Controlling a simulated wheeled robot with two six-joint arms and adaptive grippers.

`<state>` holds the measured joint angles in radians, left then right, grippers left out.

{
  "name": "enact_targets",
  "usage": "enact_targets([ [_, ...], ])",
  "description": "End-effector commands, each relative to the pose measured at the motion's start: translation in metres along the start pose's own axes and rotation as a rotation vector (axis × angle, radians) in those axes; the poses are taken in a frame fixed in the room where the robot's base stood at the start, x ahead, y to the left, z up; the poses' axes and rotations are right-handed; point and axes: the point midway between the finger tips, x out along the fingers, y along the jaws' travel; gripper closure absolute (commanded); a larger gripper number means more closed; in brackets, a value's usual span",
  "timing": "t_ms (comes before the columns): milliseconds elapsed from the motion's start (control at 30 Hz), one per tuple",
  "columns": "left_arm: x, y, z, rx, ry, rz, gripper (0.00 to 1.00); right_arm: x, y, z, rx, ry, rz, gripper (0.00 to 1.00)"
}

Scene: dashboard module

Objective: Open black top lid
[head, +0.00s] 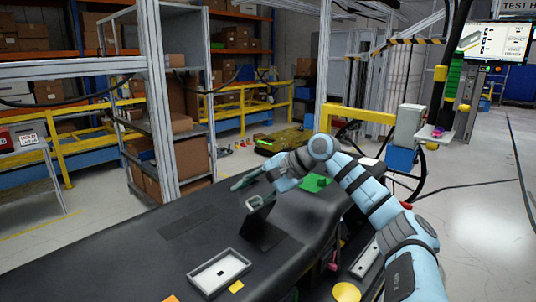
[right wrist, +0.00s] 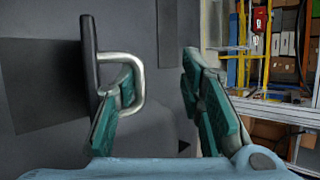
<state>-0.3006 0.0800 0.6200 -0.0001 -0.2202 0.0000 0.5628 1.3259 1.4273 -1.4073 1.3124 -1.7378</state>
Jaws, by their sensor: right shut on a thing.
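The black top lid (head: 262,228) stands tilted up from the dark dashboard (head: 200,205) in the head view. In the right wrist view the lid (right wrist: 90,75) shows nearly edge-on, with a pale metal loop handle (right wrist: 138,75) on its right side. My right gripper (head: 251,192) is at the lid's upper edge; it also shows in the right wrist view (right wrist: 158,70). Its left finger reaches into the handle loop, and it has hold of the handle. A gap shows between its two fingers. My left gripper is not in view.
A grey tray (head: 219,271) lies on the dashboard's near side, with a small yellow piece (head: 236,286) beside it. A green part (head: 314,183) is behind my right arm. Shelving (head: 165,110) stands behind the dashboard. The dashboard's left part is clear.

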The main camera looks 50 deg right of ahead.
Motion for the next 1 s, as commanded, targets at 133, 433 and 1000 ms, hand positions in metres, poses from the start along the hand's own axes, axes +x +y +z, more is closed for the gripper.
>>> enact_targets([
  [133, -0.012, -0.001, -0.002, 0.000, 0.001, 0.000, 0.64, -0.025, -0.017, -0.003, -0.001, 0.019, -0.023, 0.73],
  [433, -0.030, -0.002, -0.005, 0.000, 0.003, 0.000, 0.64, -0.051, -0.033, -0.002, -0.003, 0.016, -0.022, 0.84],
  [1000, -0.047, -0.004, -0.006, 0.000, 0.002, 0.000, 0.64, -0.099, -0.058, -0.004, -0.005, 0.010, -0.022, 0.84],
])
